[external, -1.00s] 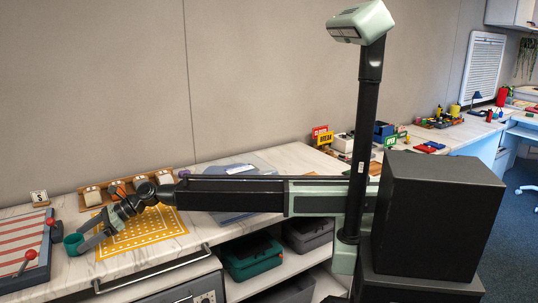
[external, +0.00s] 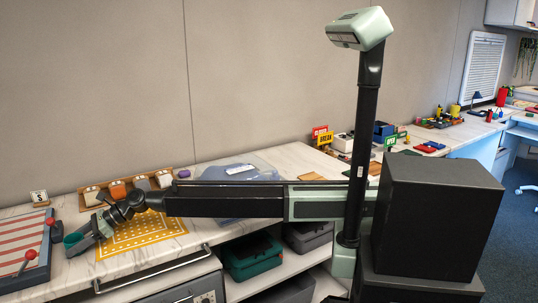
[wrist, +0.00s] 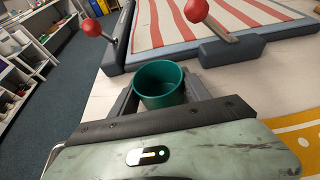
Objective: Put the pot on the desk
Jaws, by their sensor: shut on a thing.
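The pot is a small teal-green cup (wrist: 159,85), upright and open at the top in the wrist view. In the external view the pot (external: 73,240) shows at the left end of the counter, partly hidden by my gripper. My gripper (external: 80,238) is shut on the pot, with a finger on each side of it; the gripper also shows in the wrist view (wrist: 158,92). I cannot tell whether the pot touches the counter top (external: 160,252) or hangs just above it.
A striped board with red-knobbed levers (external: 22,252) stands just left of the pot. A yellow dotted mat (external: 140,233) lies to the right. A wooden rack (external: 125,189) stands behind. A rail (external: 150,268) runs along the counter's front. The desk (external: 521,132) at far right holds few things.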

